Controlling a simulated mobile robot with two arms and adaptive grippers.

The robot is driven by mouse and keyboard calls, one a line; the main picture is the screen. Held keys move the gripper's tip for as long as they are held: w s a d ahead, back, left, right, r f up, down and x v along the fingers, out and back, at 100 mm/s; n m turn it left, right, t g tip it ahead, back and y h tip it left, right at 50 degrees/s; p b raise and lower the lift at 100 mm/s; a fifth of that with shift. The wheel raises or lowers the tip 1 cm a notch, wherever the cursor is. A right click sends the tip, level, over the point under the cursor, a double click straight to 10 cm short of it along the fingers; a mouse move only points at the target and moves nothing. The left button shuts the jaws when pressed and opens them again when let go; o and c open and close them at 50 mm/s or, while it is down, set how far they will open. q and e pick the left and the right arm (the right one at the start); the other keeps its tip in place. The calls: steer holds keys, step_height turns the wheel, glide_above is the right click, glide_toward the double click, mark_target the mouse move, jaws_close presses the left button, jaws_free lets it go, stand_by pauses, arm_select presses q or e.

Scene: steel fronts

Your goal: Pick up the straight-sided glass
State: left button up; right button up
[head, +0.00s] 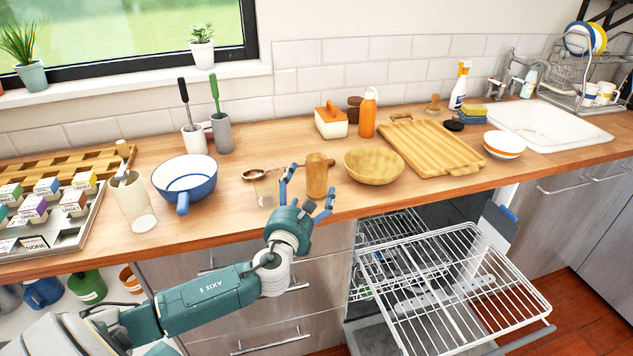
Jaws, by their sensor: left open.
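A clear glass (264,191) stands on the wooden counter, just left of my left gripper (307,190). My right gripper is not in view.
A small strainer (255,174) lies behind the nearer glass. Below the counter, a dishwasher rack (460,285) is pulled out. Some bare counter lies between the blue-rimmed bowl and the nearer glass.

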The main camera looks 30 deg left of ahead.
mark_target(309, 178)
arm_select(q)
steer(key=x, duration=0.7)
steer(key=shift+w, duration=0.15)
steer(key=shift+a+r, duration=0.1)
steer(key=c, duration=1.4)
